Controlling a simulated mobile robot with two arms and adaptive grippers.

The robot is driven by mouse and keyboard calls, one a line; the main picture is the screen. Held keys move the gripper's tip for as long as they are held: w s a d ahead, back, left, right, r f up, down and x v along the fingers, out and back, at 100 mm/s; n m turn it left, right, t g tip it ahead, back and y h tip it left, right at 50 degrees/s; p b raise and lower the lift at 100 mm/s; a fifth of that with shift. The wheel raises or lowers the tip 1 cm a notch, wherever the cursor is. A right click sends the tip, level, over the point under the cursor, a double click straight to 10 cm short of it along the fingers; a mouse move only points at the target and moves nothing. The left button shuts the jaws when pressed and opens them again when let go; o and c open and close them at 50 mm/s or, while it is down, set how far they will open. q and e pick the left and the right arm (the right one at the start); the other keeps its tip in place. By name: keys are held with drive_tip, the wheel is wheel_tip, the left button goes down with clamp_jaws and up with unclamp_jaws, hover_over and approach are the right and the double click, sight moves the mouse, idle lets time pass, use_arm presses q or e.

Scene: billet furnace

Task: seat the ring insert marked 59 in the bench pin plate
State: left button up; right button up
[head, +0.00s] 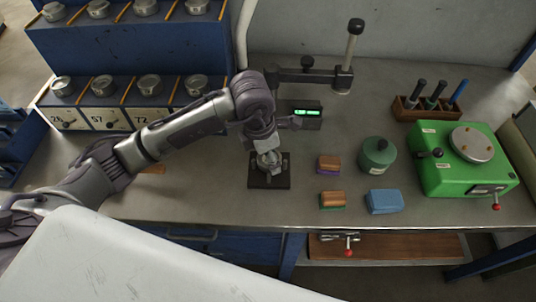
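The dark square pin plate (269,182) lies on the grey bench. My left gripper (268,160) reaches in from the left and points down right over the plate. A silvery metal piece shows at its fingertips, low over or on the plate. I cannot tell whether it is a ring insert, the plate's pins or finger parts, nor whether the fingers grip it. No mark 59 is readable. Metal ring inserts (149,84) sit on a blue stepped rack (100,50) with number labels, one reading 57 and one 72; another label is behind my arm. My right gripper is out of view.
A gauge stand (310,76) and a small green-lit display (306,112) stand behind the plate. Small blocks (384,201), a green round pot (377,155), a green machine (462,160) and a tool holder (420,109) stand to the right. The bench's front edge is close to the plate.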

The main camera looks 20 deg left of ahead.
use_arm(q)
drive_tip(key=shift+s+f, duration=0.4)
drive_tip(key=shift+f, duration=0.3)
drive_tip(key=shift+f+b, duration=0.1)
drive_tip(key=shift+b, duration=0.2)
idle(0.3)
drive_tip(key=shift+s, duration=0.1)
idle(0.7)
drive_tip(key=shift+w+r, duration=0.35)
drive_tip(key=shift+r, duration=0.45)
drive_tip(key=shift+w+r, duration=0.2)
idle(0.9)
drive_tip(key=shift+s+f+b, duration=0.2)
drive_tip(key=shift+f+b, duration=0.3)
